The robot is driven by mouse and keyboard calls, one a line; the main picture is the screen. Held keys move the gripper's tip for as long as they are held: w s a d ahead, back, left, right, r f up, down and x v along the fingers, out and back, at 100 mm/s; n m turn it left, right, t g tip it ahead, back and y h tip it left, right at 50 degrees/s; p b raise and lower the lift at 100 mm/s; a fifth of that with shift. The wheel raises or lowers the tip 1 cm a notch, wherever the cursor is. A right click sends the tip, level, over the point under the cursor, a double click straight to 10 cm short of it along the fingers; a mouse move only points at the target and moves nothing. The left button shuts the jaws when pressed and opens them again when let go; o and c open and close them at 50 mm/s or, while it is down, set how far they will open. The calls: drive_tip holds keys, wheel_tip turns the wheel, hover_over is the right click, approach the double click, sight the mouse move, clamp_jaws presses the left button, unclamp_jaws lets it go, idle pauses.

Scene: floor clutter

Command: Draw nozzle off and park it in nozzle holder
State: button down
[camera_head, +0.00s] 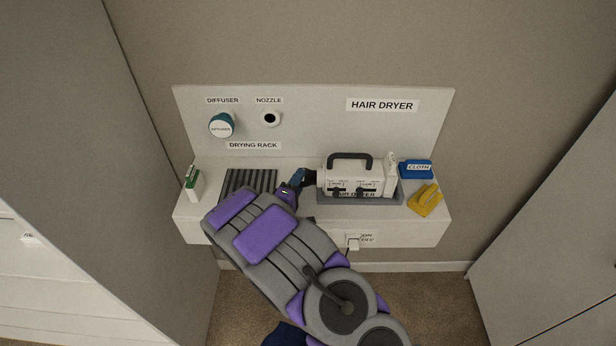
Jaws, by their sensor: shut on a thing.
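The white hair dryer (350,178) with a dark handle lies in a grey cradle on the shelf, its front end facing left. My gripper (298,180) is at that left end, shut on the dark nozzle (309,178). The nozzle is small and partly hidden by the fingers; I cannot tell whether it still touches the dryer. The nozzle holder (270,118), a pale ring with a dark opening, is on the back panel under the NOZZLE label, up and left of my gripper. It looks empty.
A dark ribbed drying rack (248,181) lies on the shelf below. A green-and-white item (193,182) stands at far left.

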drive_tip(key=shift+a+p, duration=0.8)
drive_tip(key=shift+p, duration=0.2)
idle(0.5)
